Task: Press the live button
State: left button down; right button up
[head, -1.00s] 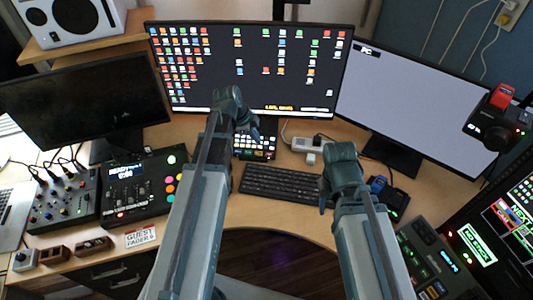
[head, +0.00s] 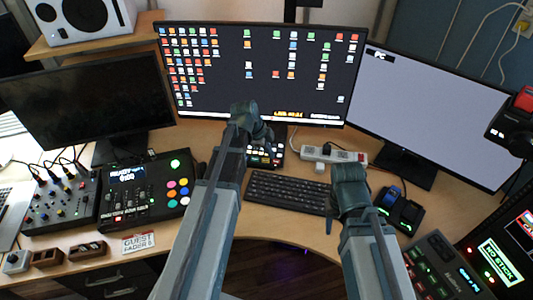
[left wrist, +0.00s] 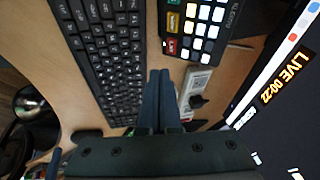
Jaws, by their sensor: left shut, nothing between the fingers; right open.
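A small black button pad (head: 268,156) with several lit keys stands below the middle monitor, partly hidden by my left gripper. In the left wrist view the pad (left wrist: 217,40) shows white, green, orange and red keys. One red key (left wrist: 172,46) is at its near corner; its label is too small to read surely. My left gripper (head: 263,137) is shut and empty near the pad. Its fingers (left wrist: 160,74) appear just beside the pad's corner, between pad and keyboard; contact cannot be told. My right gripper (head: 345,205) is open, right of the keyboard, its fingertips mostly hidden.
A black keyboard (head: 288,191) lies in front of the pad. A white power strip (head: 333,154) is right of it. The middle monitor (head: 225,70) shows orange text, reading LIVE 00:22 in the wrist view. Mixers (head: 60,200) stand left, a console (head: 440,265) right.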

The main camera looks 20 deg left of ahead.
aim_at(277, 162)
pick_arm(q)
jog(key=b+x, duration=0.1)
jog(key=x, duration=0.1)
jog(key=b+x, duration=0.2)
jog(key=w+a+b+x, duration=0.1)
jog(key=b+x, duration=0.1)
jog(key=x, duration=0.1)
jog(key=shift+w+r, duration=0.1)
pick_arm(e)
notch_tip(277, 162, down, 6)
jog(key=shift+f, duration=0.1)
pick_arm(q)
jog(key=shift+w+a, duration=0.1)
jog(key=shift+w, duration=0.1)
pick_arm(e)
jog(key=shift+f, duration=0.2)
pick_arm(q)
jog(key=shift+f+b, duration=0.2)
jog(key=shift+b, duration=0.1)
